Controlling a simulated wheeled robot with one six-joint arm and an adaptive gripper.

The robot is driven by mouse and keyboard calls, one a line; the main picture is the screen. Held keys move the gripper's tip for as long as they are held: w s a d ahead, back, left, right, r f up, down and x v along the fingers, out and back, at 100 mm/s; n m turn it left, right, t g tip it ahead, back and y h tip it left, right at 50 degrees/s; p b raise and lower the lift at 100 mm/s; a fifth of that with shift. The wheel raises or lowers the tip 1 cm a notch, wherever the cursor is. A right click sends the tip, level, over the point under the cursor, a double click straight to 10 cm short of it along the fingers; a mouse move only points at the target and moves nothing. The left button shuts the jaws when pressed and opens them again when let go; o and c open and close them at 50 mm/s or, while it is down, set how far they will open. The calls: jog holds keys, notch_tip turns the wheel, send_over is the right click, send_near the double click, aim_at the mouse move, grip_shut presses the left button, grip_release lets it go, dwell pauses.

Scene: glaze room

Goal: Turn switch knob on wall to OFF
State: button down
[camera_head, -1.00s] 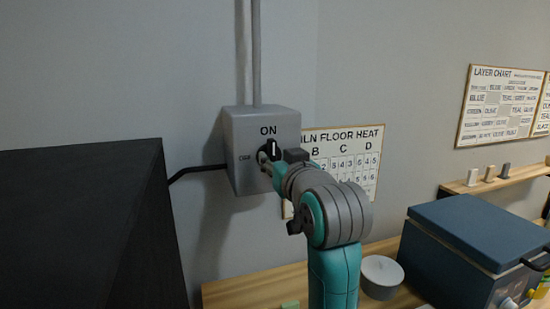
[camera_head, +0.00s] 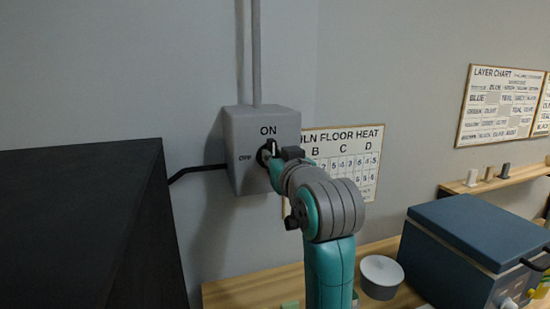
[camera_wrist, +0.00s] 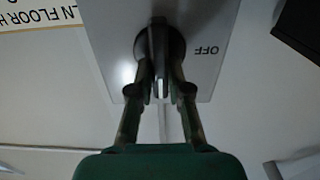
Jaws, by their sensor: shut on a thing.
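The grey switch box (camera_head: 243,176) is on the wall, with ON printed at the top of its face and OFF at the left. Its dark round knob (camera_head: 266,150) has a white mark, which looks to be upright, toward ON. In the upside-down wrist view, the knob's grip bar (camera_wrist: 160,62) stands between the two fingers, with OFF to its right. My gripper (camera_wrist: 162,91) is shut on the knob. In the head view my gripper (camera_head: 272,160) is at the box front and partly hides the knob.
A large black block (camera_head: 85,220) stands at the left. A KILN FLOOR HEAT chart (camera_head: 360,150) hangs right of the box, partly behind my arm. Below are a wooden bench (camera_head: 240,292), a white round container (camera_head: 381,275) and a blue-lidded box (camera_head: 475,230).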

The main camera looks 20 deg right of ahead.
jog(key=shift+a+f+n, duration=0.2)
jog(key=shift+n, duration=2.75)
jog(key=shift+a+f+n, duration=0.15)
jog(key=shift+n, duration=2.75)
jog(key=shift+a+f+n, duration=0.2)
jog(key=shift+n, duration=2.75)
jog(key=c, duration=1.1)
grip_release()
